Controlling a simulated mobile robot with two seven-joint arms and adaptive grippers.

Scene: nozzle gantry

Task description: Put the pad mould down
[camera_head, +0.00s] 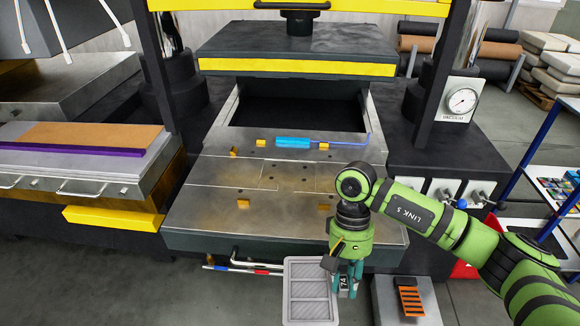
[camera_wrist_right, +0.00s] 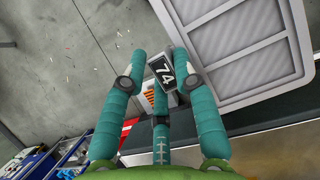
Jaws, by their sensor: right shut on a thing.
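The pad mould (camera_head: 309,300) is a light grey flat frame with ribbed grey panels. It hangs in front of the press, past the front edge of its steel platen. In the right wrist view the pad mould (camera_wrist_right: 245,55) fills the upper right, tilted. My right gripper (camera_head: 347,283) has teal fingers closed around its end, at a dark tag marked 74 (camera_wrist_right: 163,73). The fingers partly hide the grip. My left gripper is in neither view.
The press's steel platen (camera_head: 225,215) has small yellow blocks and a blue tool (camera_head: 293,142) on it. A grey stand with an orange slatted piece (camera_head: 411,300) is at lower right. A blue-framed shelf (camera_head: 530,150) stands at the right. Floor (camera_head: 200,295) is clear at lower left.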

